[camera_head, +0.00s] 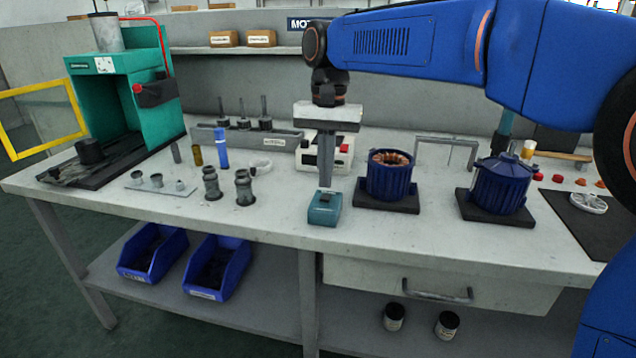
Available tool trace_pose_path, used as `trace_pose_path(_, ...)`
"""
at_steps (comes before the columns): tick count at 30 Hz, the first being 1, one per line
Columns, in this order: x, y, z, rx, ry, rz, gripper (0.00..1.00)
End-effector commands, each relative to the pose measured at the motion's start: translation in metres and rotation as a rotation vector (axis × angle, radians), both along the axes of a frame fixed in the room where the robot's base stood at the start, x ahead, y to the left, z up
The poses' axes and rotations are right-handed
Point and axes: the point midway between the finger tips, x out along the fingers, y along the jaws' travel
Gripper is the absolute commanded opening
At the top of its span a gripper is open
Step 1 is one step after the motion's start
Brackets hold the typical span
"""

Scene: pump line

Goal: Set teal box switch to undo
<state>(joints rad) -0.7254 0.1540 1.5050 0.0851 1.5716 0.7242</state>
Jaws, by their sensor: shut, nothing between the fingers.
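The teal box (324,209) sits on the workbench near its front edge, a little right of the middle. A dark patch shows on its top, where the switch seems to be; it is too small to read its setting. My gripper (325,186) points straight down with its fingers shut and nothing between them. Its tips are right at or just above the back part of the box's top. I cannot tell whether they touch the switch.
Two blue motor housings on black pads, one open with copper windings (389,175) and one closed (501,184), stand to the right. Grey metal parts (244,188) stand to the left. A green press (125,95) is far left. A white device with red buttons (327,152) is behind my gripper.

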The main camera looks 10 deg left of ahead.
Motion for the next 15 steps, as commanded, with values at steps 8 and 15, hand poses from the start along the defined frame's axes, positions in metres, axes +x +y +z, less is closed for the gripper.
trace_pose_path(8, 0.008, -0.005, 0.059, 0.006, -0.01, -0.003, 0.0)
trace_pose_path(15, 0.012, -0.006, 0.096, 0.007, -0.012, -0.004, 0.0)
